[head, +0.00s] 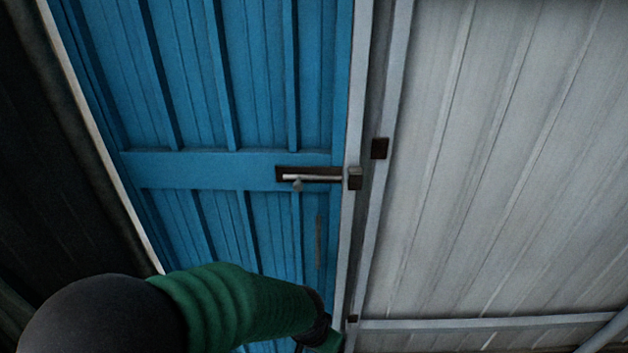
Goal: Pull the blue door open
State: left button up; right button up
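The blue door (220,170) fills the left-centre of the head view, with vertical ribs and a flat cross rail. A sliding bolt (312,179) with a pale rod and small knob sits on the rail near the door's right edge. A thin, worn vertical handle (319,243) is below it. I cannot tell whether the door is fully shut or slightly ajar. My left arm, green and black, reaches in from the lower left. Its gripper (324,338) is at the bottom edge, low by the door's right side, mostly cut off; its fingers cannot be made out. My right gripper is out of view.
A pale upright frame (395,95) runs right of the door, with a small dark block (380,148) beside it. A grey ribbed wall (500,170) fills the right, with a horizontal rail (480,323) low down. The far left is dark.

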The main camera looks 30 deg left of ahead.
aim_at(201, 110)
jog(key=k+u, duration=0.15)
jog(key=u, duration=1.4)
jog(key=i+j, duration=0.05)
